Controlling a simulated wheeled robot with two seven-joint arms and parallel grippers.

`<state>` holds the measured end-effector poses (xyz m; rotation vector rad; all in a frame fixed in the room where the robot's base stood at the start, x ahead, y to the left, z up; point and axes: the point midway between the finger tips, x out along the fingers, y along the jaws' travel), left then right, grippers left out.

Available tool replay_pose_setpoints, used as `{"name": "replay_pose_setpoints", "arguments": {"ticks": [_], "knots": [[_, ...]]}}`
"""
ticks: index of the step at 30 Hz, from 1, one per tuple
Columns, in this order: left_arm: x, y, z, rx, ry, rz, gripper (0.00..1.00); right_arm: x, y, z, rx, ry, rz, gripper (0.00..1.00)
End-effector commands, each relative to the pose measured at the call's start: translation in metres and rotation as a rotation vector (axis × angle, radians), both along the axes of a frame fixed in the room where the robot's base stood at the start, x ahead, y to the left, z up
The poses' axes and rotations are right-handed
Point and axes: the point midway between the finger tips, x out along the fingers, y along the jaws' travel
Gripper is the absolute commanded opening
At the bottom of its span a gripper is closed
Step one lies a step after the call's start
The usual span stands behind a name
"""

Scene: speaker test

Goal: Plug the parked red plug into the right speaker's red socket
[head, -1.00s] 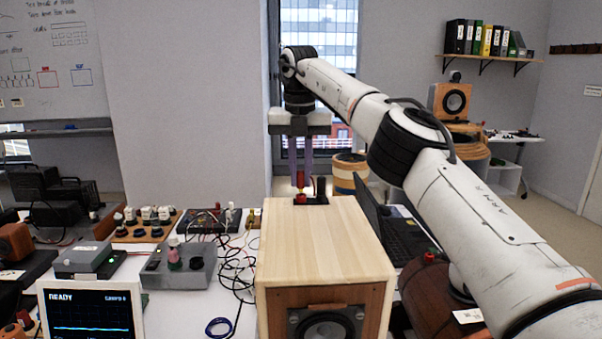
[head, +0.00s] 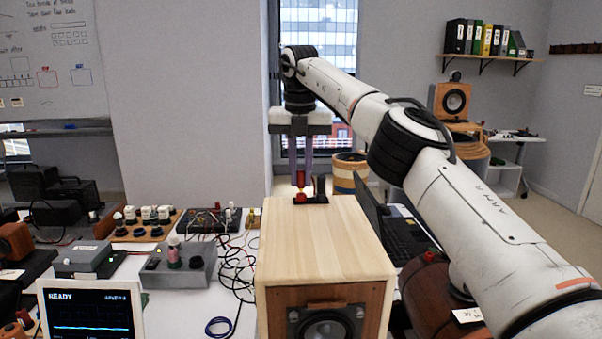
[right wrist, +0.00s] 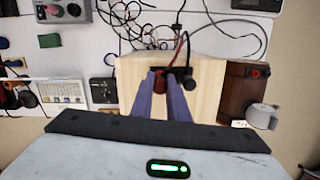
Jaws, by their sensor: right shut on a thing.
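A red plug (head: 300,179) is upright between the fingers of my right gripper (head: 301,183), which is shut on it. It also shows in the right wrist view (right wrist: 160,84), with a dark red cable. It stands over a small black block (head: 311,201) at the back edge of the top of a pale wooden speaker (head: 325,235). No red socket shows clearly. My left gripper is out of view.
Left of the speaker are a grey box with knobs (head: 180,267), a screen (head: 91,312) and loose black cables (head: 236,265). An open laptop (head: 400,232) is close on the right. The front of the speaker's top is clear.

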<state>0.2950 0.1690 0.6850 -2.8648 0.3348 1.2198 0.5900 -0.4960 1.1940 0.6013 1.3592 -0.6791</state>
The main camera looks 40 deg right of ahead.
Motion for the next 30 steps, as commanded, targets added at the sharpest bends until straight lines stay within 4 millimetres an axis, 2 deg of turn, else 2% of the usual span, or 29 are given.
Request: {"name": "replay_pose_setpoints", "arguments": {"ticks": [26, 27, 30], "knots": [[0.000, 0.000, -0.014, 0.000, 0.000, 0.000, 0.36, 0.000, 0.000, -0.018, 0.000, 0.001, -0.001, 0.00], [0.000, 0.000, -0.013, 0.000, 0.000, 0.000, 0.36, 0.000, 0.000, -0.017, 0.001, 0.001, -0.001, 0.21], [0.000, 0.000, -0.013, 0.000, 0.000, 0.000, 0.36, 0.000, 0.000, -0.016, 0.000, 0.001, -0.001, 0.36]]}}
